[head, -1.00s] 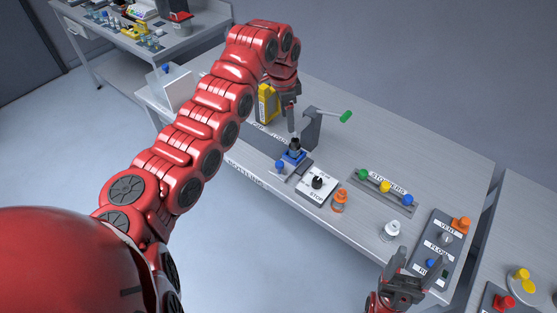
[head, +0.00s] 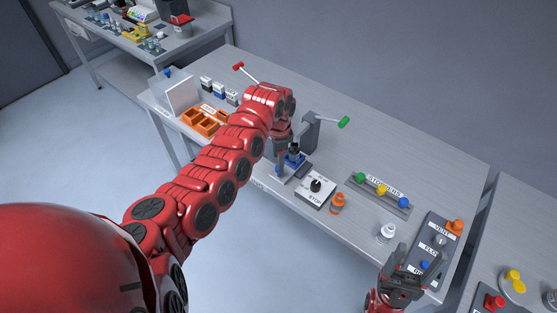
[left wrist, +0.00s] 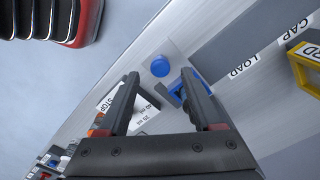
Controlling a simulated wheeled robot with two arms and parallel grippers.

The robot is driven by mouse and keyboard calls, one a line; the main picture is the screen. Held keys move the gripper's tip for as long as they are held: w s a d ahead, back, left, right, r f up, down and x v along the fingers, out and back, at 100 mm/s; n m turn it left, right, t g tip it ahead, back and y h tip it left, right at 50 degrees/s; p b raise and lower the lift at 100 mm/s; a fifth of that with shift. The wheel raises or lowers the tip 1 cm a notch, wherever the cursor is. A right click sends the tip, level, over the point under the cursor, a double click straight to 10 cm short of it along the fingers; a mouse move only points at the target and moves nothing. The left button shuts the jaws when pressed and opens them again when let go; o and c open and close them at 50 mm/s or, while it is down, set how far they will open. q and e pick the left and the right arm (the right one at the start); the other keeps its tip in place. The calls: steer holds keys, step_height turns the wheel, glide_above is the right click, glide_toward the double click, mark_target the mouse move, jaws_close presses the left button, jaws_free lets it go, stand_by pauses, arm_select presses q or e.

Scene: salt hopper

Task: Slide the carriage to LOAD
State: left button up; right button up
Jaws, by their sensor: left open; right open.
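The blue carriage (head: 297,161) sits on the track of the grey bench, with a dark piece on top. Its blue knob (left wrist: 160,66) shows in the left wrist view, just past and between my fingertips. My left gripper (head: 280,174) is open and pointed down at the carriage's front side. In the left wrist view its fingers (left wrist: 160,84) are spread, with the blue carriage body (left wrist: 178,90) partly behind the right finger. The LOAD label (left wrist: 244,66) lies to the right along the track. In the head view my left gripper hides the knob. My right gripper (head: 405,262) is open at the front right.
A post with a green-handled lever (head: 344,122) stands behind the carriage. A yellow frame (left wrist: 308,62) stands beyond LOAD. Orange trays (head: 205,120) sit at left.

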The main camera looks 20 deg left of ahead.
mark_target(288, 163)
arm_select(q)
steer(key=shift+f, duration=1.75)
jaws_close()
